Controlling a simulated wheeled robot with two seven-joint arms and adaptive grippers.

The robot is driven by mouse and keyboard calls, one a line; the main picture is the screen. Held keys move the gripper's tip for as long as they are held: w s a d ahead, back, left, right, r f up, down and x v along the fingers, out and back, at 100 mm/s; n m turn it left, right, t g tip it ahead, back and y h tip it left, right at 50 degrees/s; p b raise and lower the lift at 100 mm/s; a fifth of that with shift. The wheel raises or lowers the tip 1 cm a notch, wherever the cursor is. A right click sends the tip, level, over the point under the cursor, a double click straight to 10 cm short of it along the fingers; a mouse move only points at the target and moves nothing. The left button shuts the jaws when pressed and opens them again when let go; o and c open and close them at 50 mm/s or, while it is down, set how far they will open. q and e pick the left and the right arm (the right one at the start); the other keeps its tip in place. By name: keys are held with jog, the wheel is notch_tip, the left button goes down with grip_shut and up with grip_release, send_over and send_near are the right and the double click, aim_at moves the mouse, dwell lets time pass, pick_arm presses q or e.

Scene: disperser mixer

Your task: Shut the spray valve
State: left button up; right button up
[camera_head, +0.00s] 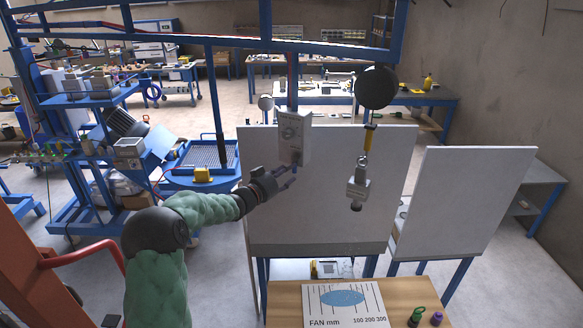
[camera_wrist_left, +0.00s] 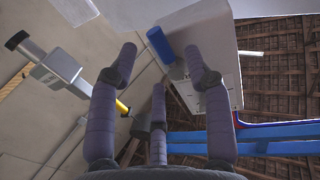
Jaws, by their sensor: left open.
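A pale grey box (camera_head: 294,137) with a round dial hangs on a post in front of a large white panel. A small blue cylindrical handle (camera_wrist_left: 160,46) sticks out from the box (camera_wrist_left: 208,60); I take it for the spray valve's handle, with no readable label. My left gripper (camera_head: 290,174) is just below the box. Its fingers are open and spread (camera_wrist_left: 158,62), with the blue handle beyond and between the tips, apparently not gripped. A grey spray head (camera_head: 358,184) hangs to the right; it also shows in the left wrist view (camera_wrist_left: 57,68). My right gripper is out of view.
A white panel (camera_head: 340,230) stands behind, with a second one (camera_head: 460,205) to its right. A wooden table (camera_head: 285,300) in front holds a fan-width card (camera_head: 343,304) and two small bottles. A blue frame (camera_head: 265,43) runs overhead. A black disc (camera_head: 376,87) hangs above the spray head.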

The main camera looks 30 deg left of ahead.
pick_arm(q)
jog(key=w, duration=0.2)
jog(key=shift+w+d, duration=0.25)
jog(key=shift+w, duration=0.15)
